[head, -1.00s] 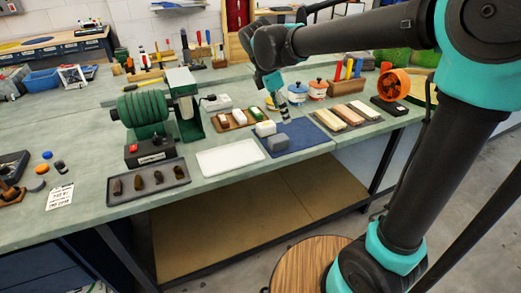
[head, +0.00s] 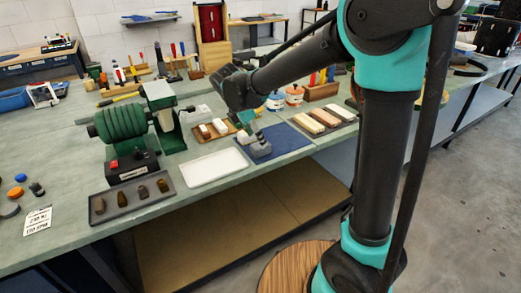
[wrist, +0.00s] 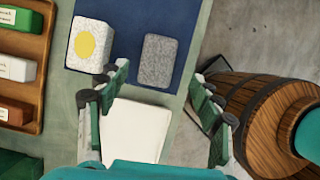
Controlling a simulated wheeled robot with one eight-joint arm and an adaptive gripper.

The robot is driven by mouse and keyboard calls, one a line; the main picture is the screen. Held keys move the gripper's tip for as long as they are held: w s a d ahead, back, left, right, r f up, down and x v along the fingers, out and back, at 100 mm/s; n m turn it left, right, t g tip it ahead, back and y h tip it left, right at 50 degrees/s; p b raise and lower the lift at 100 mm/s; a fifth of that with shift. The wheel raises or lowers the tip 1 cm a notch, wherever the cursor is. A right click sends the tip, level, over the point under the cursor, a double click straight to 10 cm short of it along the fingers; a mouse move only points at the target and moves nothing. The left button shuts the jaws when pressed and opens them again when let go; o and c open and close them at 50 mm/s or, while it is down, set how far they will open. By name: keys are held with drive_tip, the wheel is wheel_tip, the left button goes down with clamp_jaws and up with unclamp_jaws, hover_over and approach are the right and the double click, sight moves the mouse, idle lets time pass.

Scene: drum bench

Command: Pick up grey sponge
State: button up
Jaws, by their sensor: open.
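The grey sponge (wrist: 158,61) is a speckled block lying on the blue mat (wrist: 190,20). In the head view the sponge (head: 262,150) is at the mat's left front, partly hidden by my fingers. My gripper (wrist: 160,82) is open and empty. In the wrist view its two fingers stand to the left and right, with the sponge ahead, between their lines. In the head view my gripper (head: 252,136) is just above or beside the sponge; I cannot tell whether it touches.
A white block with a yellow dot (wrist: 92,45) sits close left of the sponge. A white tray (head: 213,168) lies to the left and a wooden tray of blocks (wrist: 40,60) behind it. Tan and dark bars (head: 324,117) lie right of the mat. A barrel (wrist: 262,110) stands beyond the bench edge.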

sight(261, 149)
drive_tip(key=shift+x, duration=2.75)
drive_tip(key=shift+w, duration=0.2)
drive_tip(key=c, duration=1)
